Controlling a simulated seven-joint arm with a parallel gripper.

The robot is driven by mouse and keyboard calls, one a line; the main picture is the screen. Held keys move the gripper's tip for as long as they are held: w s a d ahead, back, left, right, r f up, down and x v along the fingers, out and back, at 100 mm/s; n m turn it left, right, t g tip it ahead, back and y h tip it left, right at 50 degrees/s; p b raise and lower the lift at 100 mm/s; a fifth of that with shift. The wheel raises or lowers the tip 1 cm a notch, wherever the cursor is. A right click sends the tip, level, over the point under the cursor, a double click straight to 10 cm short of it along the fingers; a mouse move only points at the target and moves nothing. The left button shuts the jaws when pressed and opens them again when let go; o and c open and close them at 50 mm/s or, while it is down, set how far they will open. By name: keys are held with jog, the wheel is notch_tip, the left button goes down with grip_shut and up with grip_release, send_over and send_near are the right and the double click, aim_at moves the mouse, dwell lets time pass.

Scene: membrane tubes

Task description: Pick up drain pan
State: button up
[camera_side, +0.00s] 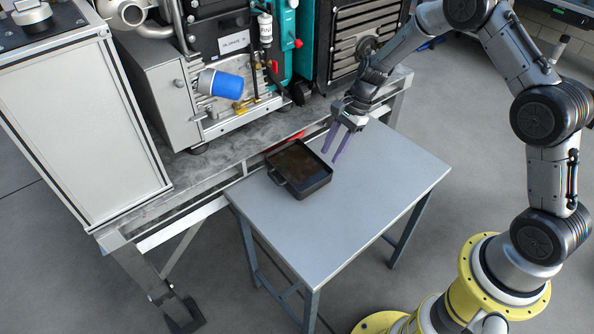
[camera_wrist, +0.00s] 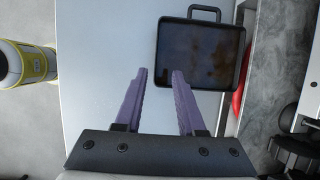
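The drain pan (camera_side: 299,168) is a shallow black rectangular tray with dark brownish contents or staining inside. It lies flat on the grey table near its back left edge, with a loop handle on its left side. In the wrist view the pan (camera_wrist: 201,55) is ahead and to the right, with its handle (camera_wrist: 204,14) on the far side. My gripper (camera_side: 335,155) is above the table by the pan's right side, with its purple fingers pointing down. In the wrist view the fingers (camera_wrist: 160,72) are apart with nothing between them; the right fingertip overlaps the pan's near left corner in the picture.
A red object (camera_side: 284,142) lies behind the pan at the machine bench's edge. A machine with a blue-capped cylinder (camera_side: 220,84) stands on the bench (camera_side: 222,168) behind. The small table's front and right parts (camera_side: 345,215) are clear.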

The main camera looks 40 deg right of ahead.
aim_at(316, 184)
jog(key=x, duration=0.6)
jog(key=shift+a+f, duration=0.15)
jog(key=shift+f, duration=0.05)
jog(key=shift+s+x, duration=0.15)
jog(key=shift+x, duration=1.2)
jog(key=shift+s+x, duration=0.2)
jog(key=shift+x, duration=1.1)
jog(key=shift+a, duration=0.2)
grip_shut()
jog(key=shift+r, duration=0.1)
